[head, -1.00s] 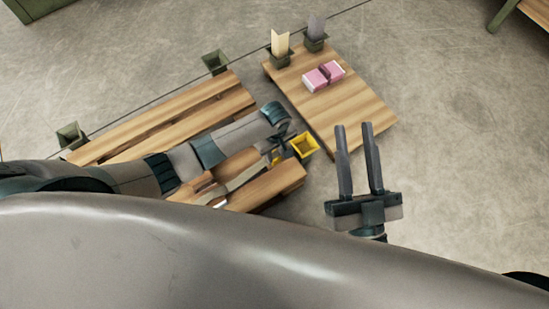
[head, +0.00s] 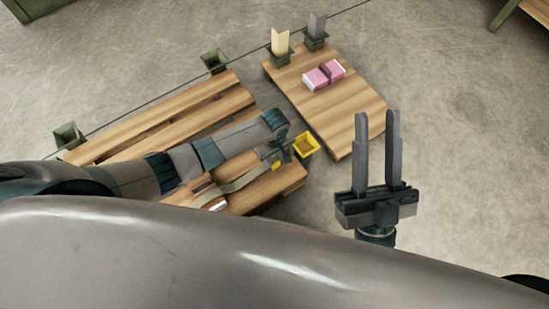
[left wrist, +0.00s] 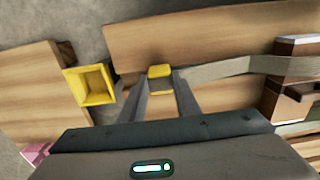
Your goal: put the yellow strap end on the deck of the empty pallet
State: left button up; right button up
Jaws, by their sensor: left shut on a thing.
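The yellow strap end (left wrist: 160,78) is between the fingertips of my left gripper (left wrist: 160,84), which is shut on it. In the head view, my left gripper (head: 275,156) is over the right end of the wooden slatted pallet (head: 213,104), and the strap end (head: 277,165) shows as a small yellow patch. A grey strap (head: 240,184) runs from it back along the near board; it also shows in the left wrist view (left wrist: 225,67). Whether the strap end touches the deck I cannot tell. My right gripper (head: 377,116) is open and empty, right of the pallet.
A yellow open box (head: 306,145) is at the pallet's right corner. Dark green holders (head: 215,62) stand around. My left arm covers part of the pallet.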

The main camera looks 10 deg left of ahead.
aim_at(275, 160)
pick_arm(q)
jog(key=shift+f, duration=0.1)
jog(key=o, duration=1.1)
jog(key=shift+r+p, duration=0.3)
jog(key=shift+r, duration=0.4)
notch_tip(275, 160, up, 2)
jog(key=shift+r+p, duration=0.1)
jog(key=shift+p, duration=0.4)
notch_tip(275, 160, up, 4)
jog(key=shift+r+p, duration=0.1)
jog(key=shift+p, duration=0.7)
jog(key=shift+r+p, duration=0.7)
jog(key=shift+r, duration=1.55)
pick_arm(e)
jog(key=w+f+g+h, duration=0.2)
jog(key=f+g, duration=0.6)
jog(key=f, duration=0.5)
jog(key=shift+w+a+f+g+h, duration=0.35)
jog(key=shift+w+g+h, duration=0.05)
jog(key=shift+w, duration=0.35)
